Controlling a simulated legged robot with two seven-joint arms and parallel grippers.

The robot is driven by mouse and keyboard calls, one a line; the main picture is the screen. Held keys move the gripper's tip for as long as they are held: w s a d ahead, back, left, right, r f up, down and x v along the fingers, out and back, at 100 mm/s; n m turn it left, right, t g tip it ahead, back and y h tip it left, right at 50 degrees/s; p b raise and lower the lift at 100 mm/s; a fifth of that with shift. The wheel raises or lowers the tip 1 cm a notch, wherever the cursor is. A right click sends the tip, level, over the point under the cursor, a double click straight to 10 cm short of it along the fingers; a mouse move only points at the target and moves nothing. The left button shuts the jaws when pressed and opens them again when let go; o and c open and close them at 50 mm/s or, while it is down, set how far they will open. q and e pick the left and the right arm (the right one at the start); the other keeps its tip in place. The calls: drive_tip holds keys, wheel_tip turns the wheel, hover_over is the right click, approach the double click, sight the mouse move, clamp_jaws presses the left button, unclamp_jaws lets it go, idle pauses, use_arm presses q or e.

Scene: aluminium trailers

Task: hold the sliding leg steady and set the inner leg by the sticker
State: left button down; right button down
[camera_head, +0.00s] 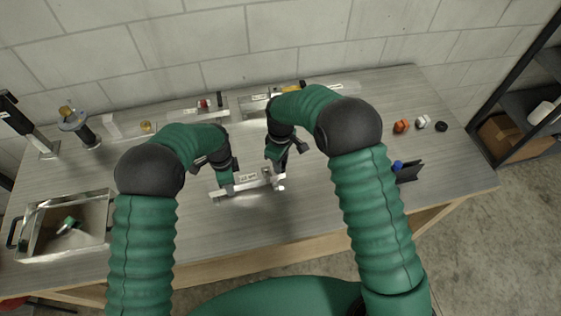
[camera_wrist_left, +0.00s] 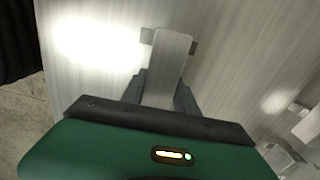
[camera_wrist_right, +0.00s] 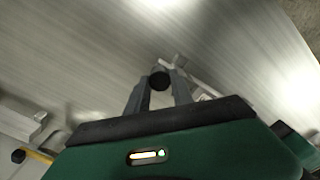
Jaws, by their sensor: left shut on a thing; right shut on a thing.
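A bright aluminium leg assembly (camera_head: 262,180) lies across the front middle of the table, with a white sticker (camera_head: 247,177) on it; its marking is too small to read. My left gripper (camera_head: 228,187) is at its left part. In the left wrist view the left gripper (camera_wrist_left: 162,88) is shut on a flat metal bar (camera_wrist_left: 172,50), taken as the sliding leg. My right gripper (camera_head: 279,172) is at its right end. In the right wrist view the right gripper (camera_wrist_right: 159,88) is shut on a part with a dark round end (camera_wrist_right: 159,79); whether this is the inner leg I cannot tell.
A metal tray (camera_head: 35,217) with a green-marked item stands at the left. Aluminium parts line the back edge. Orange (camera_head: 401,126), white (camera_head: 422,121) and black (camera_head: 441,126) small parts and a dark holder (camera_head: 408,172) are at the right.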

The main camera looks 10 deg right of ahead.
drive_tip(key=shift+w, duration=0.1)
use_arm(q)
drive_tip(key=shift+s, duration=0.1)
use_arm(e)
drive_tip(key=shift+w+d, duration=0.15)
drive_tip(key=shift+d, duration=2.5)
drive_tip(key=c, duration=1.1)
unclamp_jaws()
drive_tip(key=shift+a, duration=0.1)
drive_tip(key=shift+r, duration=0.1)
wheel_tip(320, 180, up, 12)
